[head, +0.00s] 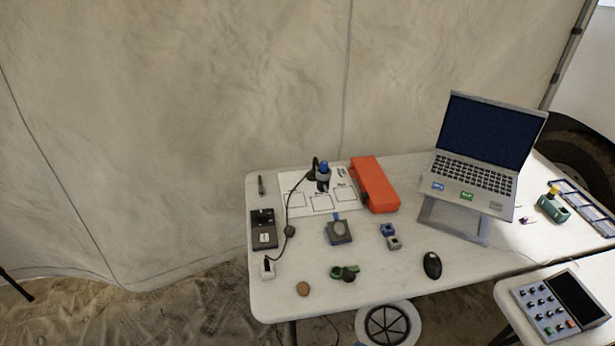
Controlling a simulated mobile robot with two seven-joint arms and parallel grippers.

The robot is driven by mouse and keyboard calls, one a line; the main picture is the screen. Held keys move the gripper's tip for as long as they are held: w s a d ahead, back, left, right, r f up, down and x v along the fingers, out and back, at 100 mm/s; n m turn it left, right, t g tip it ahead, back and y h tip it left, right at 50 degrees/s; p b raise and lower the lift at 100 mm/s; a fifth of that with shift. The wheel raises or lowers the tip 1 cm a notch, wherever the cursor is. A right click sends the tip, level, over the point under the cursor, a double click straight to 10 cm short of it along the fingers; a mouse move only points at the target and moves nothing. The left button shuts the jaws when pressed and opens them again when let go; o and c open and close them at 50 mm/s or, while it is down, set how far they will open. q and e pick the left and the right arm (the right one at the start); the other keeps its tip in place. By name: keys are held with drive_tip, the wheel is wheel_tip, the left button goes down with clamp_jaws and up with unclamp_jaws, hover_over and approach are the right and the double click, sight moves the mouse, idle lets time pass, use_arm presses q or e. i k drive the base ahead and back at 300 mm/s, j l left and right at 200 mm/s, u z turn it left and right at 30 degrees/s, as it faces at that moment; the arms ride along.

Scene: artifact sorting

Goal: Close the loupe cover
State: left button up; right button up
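A small green and dark item (344,272), which looks like the loupe with its cover, lies near the front edge of the white table (300,270). It is too small to tell for certain how its cover stands. Its green part is at the left and a dark round part at the right. Neither of my grippers is in view, and nothing touches the item.
A brown disc (303,288) lies left of the green item. A grey-blue device (338,231) is behind it, small blue and grey blocks (390,236) and a black mouse (432,265) to its right. An orange case (375,184) and a laptop (481,140) stand farther back.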

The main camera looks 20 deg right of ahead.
sight(348, 275)
drive_tip(key=z, duration=0.95)
